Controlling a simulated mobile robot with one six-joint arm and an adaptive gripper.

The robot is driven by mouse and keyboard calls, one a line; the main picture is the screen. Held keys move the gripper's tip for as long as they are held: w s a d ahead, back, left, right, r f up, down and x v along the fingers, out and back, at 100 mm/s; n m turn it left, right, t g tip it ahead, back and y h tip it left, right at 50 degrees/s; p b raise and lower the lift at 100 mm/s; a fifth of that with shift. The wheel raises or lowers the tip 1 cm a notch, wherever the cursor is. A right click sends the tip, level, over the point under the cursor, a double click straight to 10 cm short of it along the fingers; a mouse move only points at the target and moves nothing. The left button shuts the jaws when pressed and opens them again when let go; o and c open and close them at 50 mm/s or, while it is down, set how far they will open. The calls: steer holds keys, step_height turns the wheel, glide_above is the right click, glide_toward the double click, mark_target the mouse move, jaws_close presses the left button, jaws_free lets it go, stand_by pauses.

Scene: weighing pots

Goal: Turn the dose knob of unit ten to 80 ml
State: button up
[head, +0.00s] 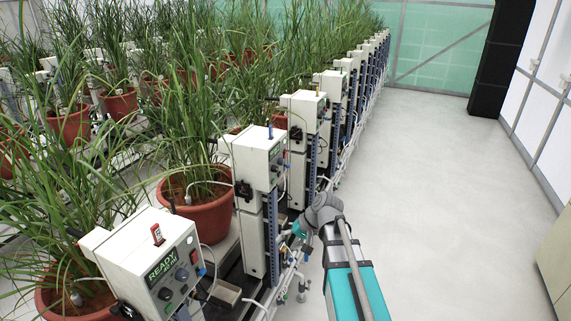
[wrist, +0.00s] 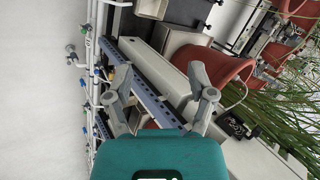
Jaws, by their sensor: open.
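The nearest control unit (head: 150,262) is a white box at the lower left of the head view, with a lit READY display (head: 162,268), dark round knobs (head: 182,274) and a red button (head: 194,257). A second white unit (head: 258,150) stands behind it, with small dark knobs on its front. I cannot read any unit number or dose scale, so I cannot tell which is unit ten. My gripper (wrist: 160,80) is open and empty in the wrist view, its two fingers apart in front of a blue slotted post. In the head view it is low beside the second unit, apart from the knobs.
Red-brown pots (head: 198,215) with long grass stand behind the units, and leaves overhang them. Pipes and valves (head: 285,285) run low along the row. The pale aisle floor (head: 450,190) on the right is clear. More units recede into the distance.

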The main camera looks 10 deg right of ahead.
steer(key=w+d+r+m+t+y, duration=0.2)
steer(key=w+d+r+t+y, duration=0.3)
steer(key=w+r, duration=0.4)
steer(key=m+t+y, duration=0.3)
glide_toward(281, 162)
steer(key=w+v, duration=0.1)
steer(key=v, duration=0.4)
steer(key=shift+s+d+f, duration=0.2)
steer(key=shift+d+f, duration=0.05)
steer(key=shift+f, duration=0.05)
steer(key=shift+a, duration=0.1)
steer(key=x, duration=1.3)
steer(key=shift+w, duration=0.35)
steer(key=shift+a, duration=0.1)
steer(key=shift+c, duration=0.2)
jaws_close()
